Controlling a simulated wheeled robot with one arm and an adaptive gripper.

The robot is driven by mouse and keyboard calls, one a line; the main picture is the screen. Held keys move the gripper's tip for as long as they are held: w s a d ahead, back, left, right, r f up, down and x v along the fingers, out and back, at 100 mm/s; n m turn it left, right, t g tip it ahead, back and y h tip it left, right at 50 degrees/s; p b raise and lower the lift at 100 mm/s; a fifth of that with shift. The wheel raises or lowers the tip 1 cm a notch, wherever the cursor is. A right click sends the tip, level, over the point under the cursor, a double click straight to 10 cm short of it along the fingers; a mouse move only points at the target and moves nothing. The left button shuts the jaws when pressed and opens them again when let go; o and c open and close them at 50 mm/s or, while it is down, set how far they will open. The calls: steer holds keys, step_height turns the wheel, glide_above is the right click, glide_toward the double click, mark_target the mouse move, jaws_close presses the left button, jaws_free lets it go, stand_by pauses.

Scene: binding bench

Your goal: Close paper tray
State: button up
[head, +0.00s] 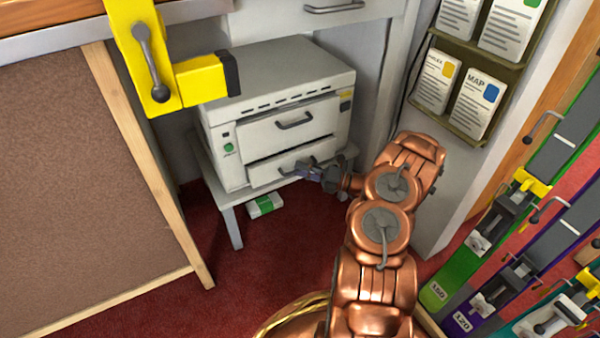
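A grey printer-like machine (290,85) stands on a low grey table (227,205) in the head view. Its front has an upper drawer with a handle (294,121). Below it, the paper tray (265,172) sticks out a little from the body, with a dark gap above its front. My copper arm reaches up from the bottom, and my gripper (312,171) is at the right part of the tray front, by its handle. The fingers are small and partly hidden, so I cannot tell whether they are open or touching the handle.
A yellow clamp (170,80) hangs at the bench edge on the upper left, in front of a brown board (85,185). A white and green pack (265,206) lies under the low table. Red carpet is open below.

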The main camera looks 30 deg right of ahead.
steer(key=shift+w+a, duration=0.3)
jaws_close()
stand_by(0.5)
